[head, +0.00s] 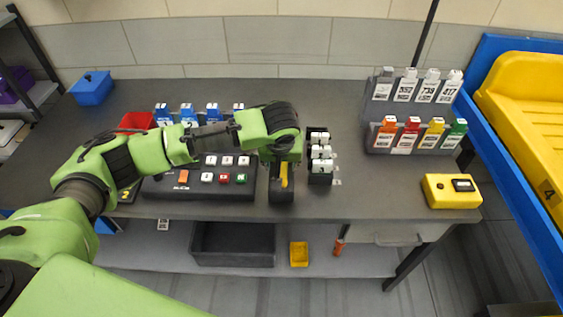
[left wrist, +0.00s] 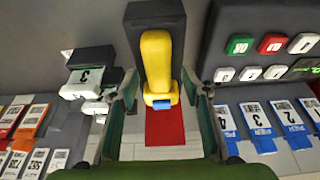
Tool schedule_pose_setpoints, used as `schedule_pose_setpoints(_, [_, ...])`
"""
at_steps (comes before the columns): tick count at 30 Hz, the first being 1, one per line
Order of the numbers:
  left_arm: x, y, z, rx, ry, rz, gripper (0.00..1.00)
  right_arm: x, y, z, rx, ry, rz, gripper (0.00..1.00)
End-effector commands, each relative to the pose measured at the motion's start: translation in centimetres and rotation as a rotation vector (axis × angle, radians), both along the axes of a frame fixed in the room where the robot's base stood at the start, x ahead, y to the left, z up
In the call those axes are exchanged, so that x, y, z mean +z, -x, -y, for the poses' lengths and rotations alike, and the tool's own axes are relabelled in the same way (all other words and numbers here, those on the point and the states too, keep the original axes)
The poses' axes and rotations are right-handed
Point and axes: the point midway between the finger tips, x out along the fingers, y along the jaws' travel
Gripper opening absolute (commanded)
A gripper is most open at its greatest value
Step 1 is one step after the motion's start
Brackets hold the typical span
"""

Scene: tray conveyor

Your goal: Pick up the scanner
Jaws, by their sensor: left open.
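The scanner is yellow with a blue end and stands in a dark holder (head: 281,194) on the grey table. In the head view only a strip of the scanner (head: 284,177) shows below my left gripper (head: 283,158). The left wrist view shows the scanner (left wrist: 156,62) more fully, with the holder (left wrist: 152,12) behind it. My left gripper (left wrist: 160,88) is open, one finger on each side of the scanner. I cannot tell whether either finger touches it. My right gripper is not in view.
A button panel (head: 221,190) lies left of the holder, and a rack with white-topped items (head: 320,172) stands close on its right. A yellow box (head: 451,191) is near the table's right edge. A tag stand (head: 408,115) is at the back right. The table between them is clear.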

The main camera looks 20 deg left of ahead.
Motion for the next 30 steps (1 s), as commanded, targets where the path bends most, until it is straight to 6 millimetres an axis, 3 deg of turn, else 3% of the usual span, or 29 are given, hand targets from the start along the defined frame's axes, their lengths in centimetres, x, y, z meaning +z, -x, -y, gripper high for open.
schedule_pose_setpoints(6, [-0.2, -0.1, 0.0, -0.001, 0.001, 0.000, 0.43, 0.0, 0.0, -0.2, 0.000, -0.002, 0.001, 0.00])
schedule_pose_setpoints(11, [-0.1, -0.1, 0.0, 0.000, 0.001, 0.000, 0.04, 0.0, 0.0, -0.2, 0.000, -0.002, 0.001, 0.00])
schedule_pose_setpoints(12, [-0.1, -0.1, 0.0, 0.000, 0.001, 0.000, 0.00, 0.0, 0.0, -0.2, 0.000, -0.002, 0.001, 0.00])
schedule_pose_setpoints(23, [0.2, -0.1, 0.1, 0.000, 0.002, 0.003, 0.00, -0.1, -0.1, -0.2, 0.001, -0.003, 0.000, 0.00])
schedule_pose_setpoints(30, [2.5, -0.2, 0.1, -0.001, 0.004, 0.007, 0.00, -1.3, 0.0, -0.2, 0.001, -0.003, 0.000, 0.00])
